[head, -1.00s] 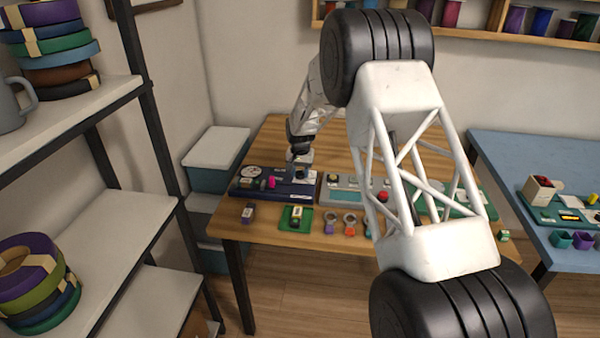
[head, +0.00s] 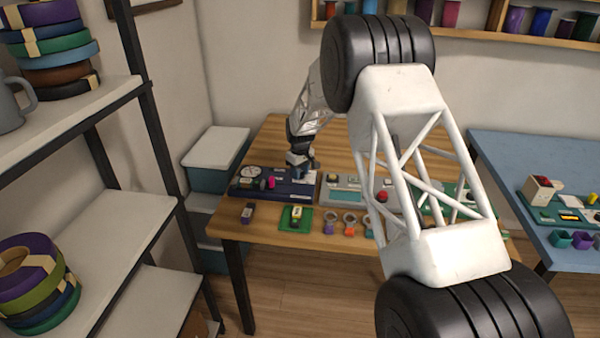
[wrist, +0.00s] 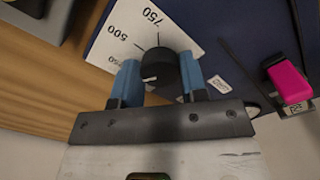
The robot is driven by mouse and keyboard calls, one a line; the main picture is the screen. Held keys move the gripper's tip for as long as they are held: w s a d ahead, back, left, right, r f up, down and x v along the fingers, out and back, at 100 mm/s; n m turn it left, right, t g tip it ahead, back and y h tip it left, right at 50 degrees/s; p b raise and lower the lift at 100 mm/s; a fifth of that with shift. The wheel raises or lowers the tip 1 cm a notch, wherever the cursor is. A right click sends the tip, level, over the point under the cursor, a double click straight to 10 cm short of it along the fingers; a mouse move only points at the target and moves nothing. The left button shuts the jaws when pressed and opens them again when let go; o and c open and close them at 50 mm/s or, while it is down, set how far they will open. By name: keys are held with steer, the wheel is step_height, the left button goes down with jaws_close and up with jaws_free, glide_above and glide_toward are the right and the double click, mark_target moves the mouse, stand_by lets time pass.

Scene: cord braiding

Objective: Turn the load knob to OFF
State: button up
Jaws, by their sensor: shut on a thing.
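The black knob (wrist: 158,68) sits on a white dial card (wrist: 130,35) marked 500 and 750. A short white mark shows on the knob's lower-left side in the wrist view. I cannot make out the word OFF. My gripper (wrist: 159,80) has its two blue fingers on either side of the knob, shut on it. In the head view my gripper (head: 298,171) reaches down at the right end of the dark blue panel (head: 240,191); the knob is hidden there.
A pink part (wrist: 290,83) stands on the panel beside the knob; it also shows in the head view (head: 271,183). A grey panel (head: 340,198) with a red button (head: 383,196) stands close on the right. Several small items line the wooden table's (head: 262,228) front.

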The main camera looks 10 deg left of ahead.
steer(key=n, duration=0.5)
steer(key=shift+n, duration=0.3)
stand_by(0.4)
steer(key=o, duration=0.9)
steer(key=shift+r, duration=3.9)
steer(key=shift+r, duration=0.15)
step_height(320, 180, up, 7)
steer(key=shift+f, duration=0.15)
